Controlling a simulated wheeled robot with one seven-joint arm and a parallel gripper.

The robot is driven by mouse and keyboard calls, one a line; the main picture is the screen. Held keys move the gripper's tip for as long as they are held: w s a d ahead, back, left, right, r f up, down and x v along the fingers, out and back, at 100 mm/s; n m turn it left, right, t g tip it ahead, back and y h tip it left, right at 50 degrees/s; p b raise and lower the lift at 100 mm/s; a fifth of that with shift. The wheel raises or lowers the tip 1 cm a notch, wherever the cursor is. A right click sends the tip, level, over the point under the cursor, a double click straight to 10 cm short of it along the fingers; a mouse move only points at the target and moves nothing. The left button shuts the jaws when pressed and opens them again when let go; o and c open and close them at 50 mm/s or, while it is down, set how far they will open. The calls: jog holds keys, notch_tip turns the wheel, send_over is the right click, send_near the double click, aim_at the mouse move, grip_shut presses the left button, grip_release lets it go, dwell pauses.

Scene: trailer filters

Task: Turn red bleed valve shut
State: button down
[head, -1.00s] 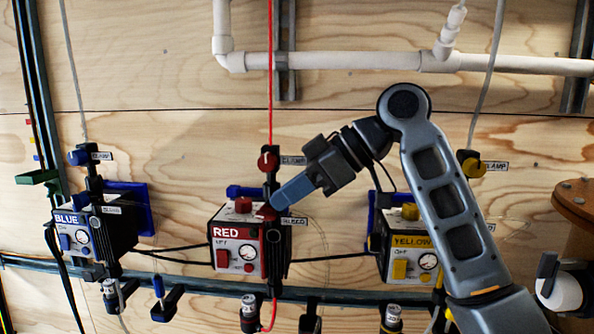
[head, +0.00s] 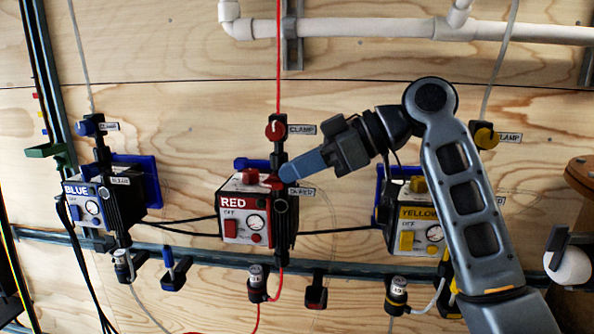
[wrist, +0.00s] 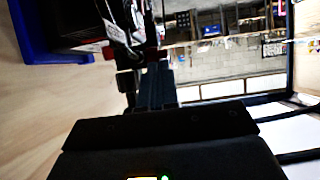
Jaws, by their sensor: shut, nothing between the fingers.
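The red unit (head: 240,222), labelled RED, is mounted on the wooden wall with a gauge and switch on its front. In the wrist view, the fingers (wrist: 157,88) point at a dark fitting with a red part (wrist: 150,55). The valve's exact angle is too small to read.
A red clamp knob (head: 277,130) stands just above the bleed valve on a red hose. The blue unit (head: 85,208) is at left and the yellow unit (head: 418,230) at right, behind my arm. A rail with fittings runs below; white pipe (head: 370,27) runs above.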

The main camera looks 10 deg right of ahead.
jog(key=shift+f+y, duration=0.15)
jog(key=shift+y, duration=0.25)
jog(key=shift+b, duration=0.45)
jog(key=shift+s+d+f+b, duration=0.1)
jog(key=shift+f+b, duration=0.2)
jog(key=shift+b, duration=0.3)
jog(key=shift+d+f+t+y+b, duration=0.15)
jog(key=shift+f+t+y+b, duration=0.2)
jog(key=shift+f+y+b, duration=0.85)
jog(key=shift+d+f+t+y+b, duration=0.15)
jog(key=shift+t+y+b, duration=0.25)
jog(key=shift+b, duration=1.55)
jog(key=shift+f, duration=0.1)
